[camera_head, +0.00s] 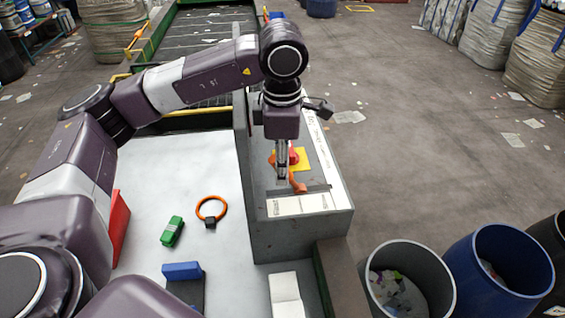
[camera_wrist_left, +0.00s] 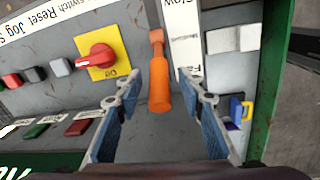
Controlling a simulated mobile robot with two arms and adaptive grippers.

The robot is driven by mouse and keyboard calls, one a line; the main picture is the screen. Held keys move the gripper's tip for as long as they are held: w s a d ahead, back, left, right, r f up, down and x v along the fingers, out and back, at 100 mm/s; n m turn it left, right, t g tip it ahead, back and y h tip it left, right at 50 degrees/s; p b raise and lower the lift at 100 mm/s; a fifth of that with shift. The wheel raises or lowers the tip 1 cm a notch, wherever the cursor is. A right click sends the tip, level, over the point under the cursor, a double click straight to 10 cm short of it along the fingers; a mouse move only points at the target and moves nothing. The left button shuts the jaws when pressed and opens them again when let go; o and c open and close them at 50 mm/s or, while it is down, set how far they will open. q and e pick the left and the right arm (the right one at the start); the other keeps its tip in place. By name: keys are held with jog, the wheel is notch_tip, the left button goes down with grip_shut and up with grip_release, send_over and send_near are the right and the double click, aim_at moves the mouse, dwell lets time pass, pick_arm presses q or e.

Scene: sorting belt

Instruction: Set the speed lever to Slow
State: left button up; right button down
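The speed lever has an orange handle (camera_head: 298,184) and stands on the grey control box (camera_head: 262,230). In the left wrist view the orange lever (camera_wrist_left: 159,90) shows beside a white label strip (camera_wrist_left: 184,45) reading "Slow" at the top and a partly hidden "Fa..." lower down. The lever's exact setting is hard to tell. My left gripper (camera_head: 283,172) is above the box by the lever. In the wrist view my left gripper (camera_wrist_left: 160,78) is open, one finger on each side of the handle, with gaps visible. My right gripper is out of view.
A red rotary switch (camera_wrist_left: 96,58) on a yellow plate and several push buttons share the panel. Barrels (camera_head: 410,280) stand at right.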

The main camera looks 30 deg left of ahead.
pick_arm(q)
jog(key=shift+w+a+f, duration=0.1)
jog(key=shift+w+f, duration=0.05)
jog(key=shift+f, duration=0.7)
grip_shut()
